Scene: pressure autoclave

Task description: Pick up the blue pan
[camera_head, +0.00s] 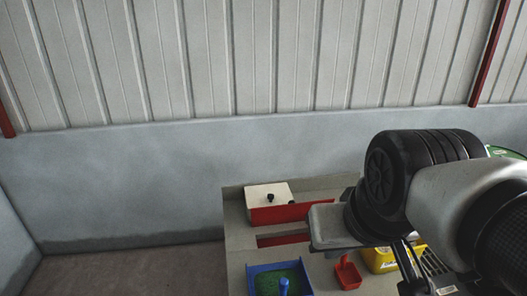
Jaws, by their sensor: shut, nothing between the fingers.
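A blue tray-like pan (252,284) with a dark green inside is at the bottom of the view, near the left side of the grey table. A blue upright handle or peg (284,286) stands up in front of the green area. I cannot tell whether it is part of the pan, and its lower end is cut off. My gripper (411,272) is at the lower right, partly cut off by the frame edge. It looks shut and empty, well to the right of the blue pan and not touching it.
A small red pan (347,275) and a yellow container (381,260) lie between the blue pan and my gripper. A white and red box (268,195) with black knobs stands at the back of the table (236,236). A wall stands behind.

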